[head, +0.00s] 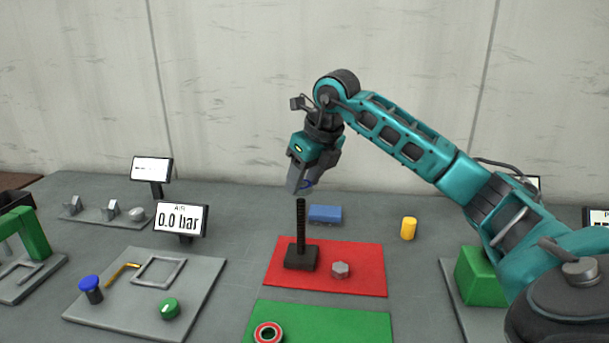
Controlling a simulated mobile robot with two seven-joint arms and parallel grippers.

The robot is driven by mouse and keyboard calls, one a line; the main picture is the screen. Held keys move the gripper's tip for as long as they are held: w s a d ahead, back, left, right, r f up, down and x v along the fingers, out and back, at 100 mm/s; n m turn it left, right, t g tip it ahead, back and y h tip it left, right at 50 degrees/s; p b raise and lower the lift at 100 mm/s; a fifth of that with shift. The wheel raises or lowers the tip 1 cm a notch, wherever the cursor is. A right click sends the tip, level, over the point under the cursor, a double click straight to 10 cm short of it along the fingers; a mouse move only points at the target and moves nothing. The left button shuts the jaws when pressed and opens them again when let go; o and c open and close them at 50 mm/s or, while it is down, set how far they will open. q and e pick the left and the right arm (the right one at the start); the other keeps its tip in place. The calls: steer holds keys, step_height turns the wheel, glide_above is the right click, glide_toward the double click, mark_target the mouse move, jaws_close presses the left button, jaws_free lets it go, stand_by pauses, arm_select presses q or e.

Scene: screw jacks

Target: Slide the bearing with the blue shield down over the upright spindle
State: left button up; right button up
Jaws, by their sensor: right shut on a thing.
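My right gripper (299,187) points down, just above the top of the upright dark spindle (301,222). It is shut on the bearing with the blue shield (308,184). Only a small blue part of this bearing shows beside the fingers; the rest is hidden. The spindle stands on a black square base (302,259) on the red mat (358,257). The bearing looks to be above the spindle, but I cannot tell how well its hole lines up. My left gripper is not in view.
A red-shielded bearing (268,333) lies on the green mat (335,322) in front. A grey hex nut (340,270) is right of the spindle base. A blue block (325,214) is behind, a yellow cylinder (408,228) to the right. A grey board (200,277) lies left.

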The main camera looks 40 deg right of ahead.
step_height(320, 180, down, 2)
steer(key=shift+b, duration=0.65)
steer(key=shift+f+b, duration=1.5)
steer(key=shift+f, duration=0.7)
steer(key=shift+f+b, duration=0.5)
steer(key=shift+f, duration=0.45)
steer(key=o, duration=1.2)
steer(key=p, duration=0.1)
glide_toward(304, 213)
steer(key=v, duration=0.3)
steer(key=shift+r, duration=0.1)
